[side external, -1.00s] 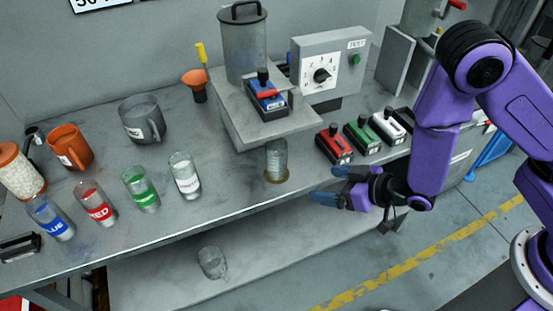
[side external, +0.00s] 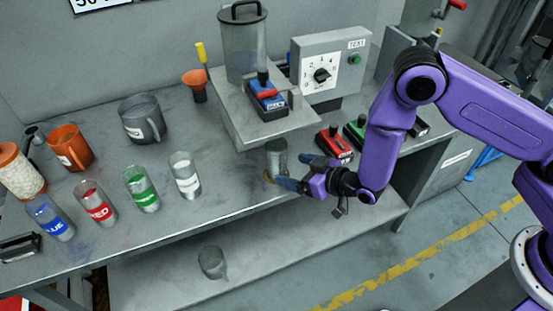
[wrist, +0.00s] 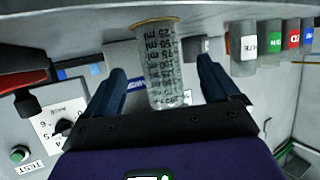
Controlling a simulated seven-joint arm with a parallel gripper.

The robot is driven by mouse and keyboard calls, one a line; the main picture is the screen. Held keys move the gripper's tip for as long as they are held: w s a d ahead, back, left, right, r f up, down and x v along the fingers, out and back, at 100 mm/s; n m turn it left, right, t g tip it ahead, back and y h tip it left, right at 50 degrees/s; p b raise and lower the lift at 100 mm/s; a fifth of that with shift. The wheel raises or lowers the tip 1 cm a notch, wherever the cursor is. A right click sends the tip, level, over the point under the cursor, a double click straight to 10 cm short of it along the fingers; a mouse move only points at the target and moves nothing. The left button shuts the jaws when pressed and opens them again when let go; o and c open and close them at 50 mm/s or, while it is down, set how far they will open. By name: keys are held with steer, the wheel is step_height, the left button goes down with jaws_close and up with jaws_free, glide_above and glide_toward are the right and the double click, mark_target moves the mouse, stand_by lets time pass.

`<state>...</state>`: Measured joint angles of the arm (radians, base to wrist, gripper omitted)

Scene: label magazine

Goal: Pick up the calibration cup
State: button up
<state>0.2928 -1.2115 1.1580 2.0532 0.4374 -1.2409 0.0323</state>
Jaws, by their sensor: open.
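The calibration cup appears to be the clear cup with ml graduations (side external: 277,156), standing upright on a tan ring near the bench's front edge, below the grey raised platform. In the wrist view the cup (wrist: 162,65) appears upside down, with its dark markings readable. My gripper (side external: 298,172) is open at the cup's right front side, its fingers pointing toward it. In the wrist view my gripper (wrist: 161,70) has one finger on each side of the cup, with gaps showing on both sides. How deep the cup sits between the fingers is hard to tell.
A grey platform (side external: 236,125) with a clear canister (side external: 243,50) and blue block rises just behind the cup. Red (side external: 334,145) and green blocks stand close to my arm. Labelled jars, including a white-labelled one (side external: 185,176), stand left.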

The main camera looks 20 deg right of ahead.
mark_target(285, 164)
steer(key=shift+x, duration=0.9)
steer(key=w, duration=0.1)
steer(key=w+a, duration=0.1)
steer(key=w, duration=0.1)
steer(key=shift+w+a+f, duration=0.15)
steer(key=shift+a, duration=0.1)
steer(key=shift+x, duration=0.85)
steer(key=shift+c, duration=0.4)
steer(key=c, duration=1.1)
